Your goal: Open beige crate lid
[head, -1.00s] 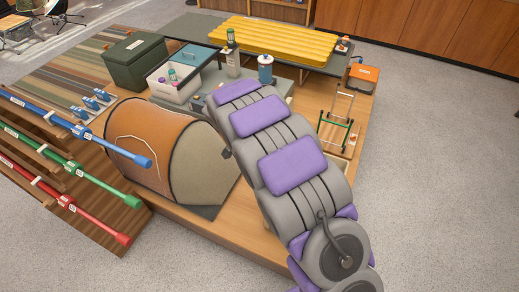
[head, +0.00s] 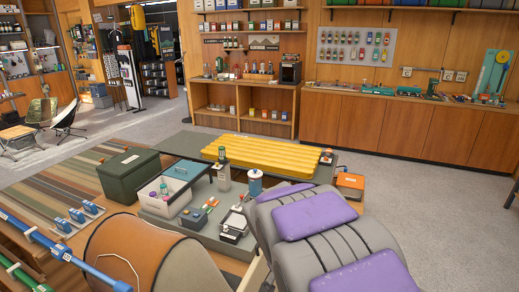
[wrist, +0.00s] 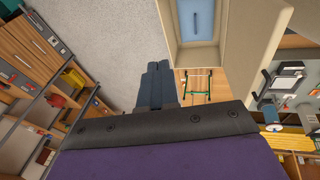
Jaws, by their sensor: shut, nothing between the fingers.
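In the wrist view, a beige crate (wrist: 184,58) stands at the top, with a pale blue inside and a small dark bar in it. A broad beige panel (wrist: 245,50) rises along its right side and looks like its raised lid. My gripper (wrist: 154,68) shows as two dark blue fingers side by side, shut and empty, just left of the crate's near corner. I cannot tell if it touches the crate. In the head view, my arm hides my gripper, and only a beige edge (head: 252,274) shows beside the arm.
A pale open box with a teal lid (head: 152,202), a dark green case (head: 128,176), a yellow mat (head: 262,155) and an orange box (head: 350,184) stand on the display. A tan tent (head: 150,258) is close left of my arm. Grey floor (head: 440,190) is free at right.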

